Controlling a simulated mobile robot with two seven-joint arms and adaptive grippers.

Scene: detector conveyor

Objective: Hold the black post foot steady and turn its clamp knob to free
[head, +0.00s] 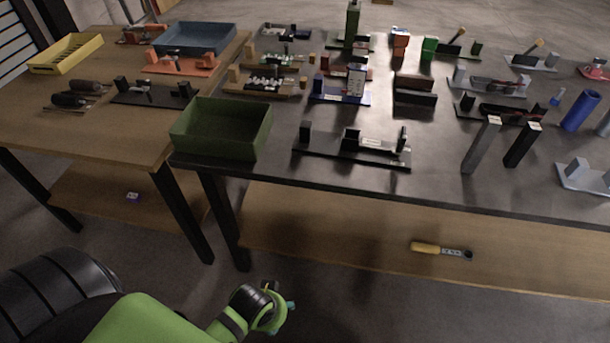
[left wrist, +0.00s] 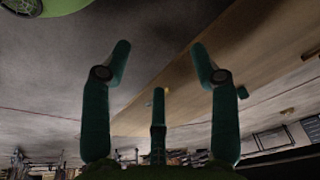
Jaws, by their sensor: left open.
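A short black post (head: 522,145) with a pale label on top leans at the right of the dark table, next to a grey post (head: 481,145). A black base plate (head: 352,150) with upright black blocks lies near the table's front edge. I cannot tell which of these black pieces is the post foot, and no clamp knob can be made out. My left gripper (head: 278,306) is low in front of the table, well apart from all of them. In the left wrist view its teal fingers (left wrist: 160,62) are spread and empty. My right gripper is not in view.
The dark table (head: 410,190) holds several fixtures and an open green bin (head: 221,128) at its left corner. A wooden table (head: 110,138) stands at the left with trays and tools. A yellow-handled tool (head: 440,250) lies on the lower shelf. Floor before the tables is clear.

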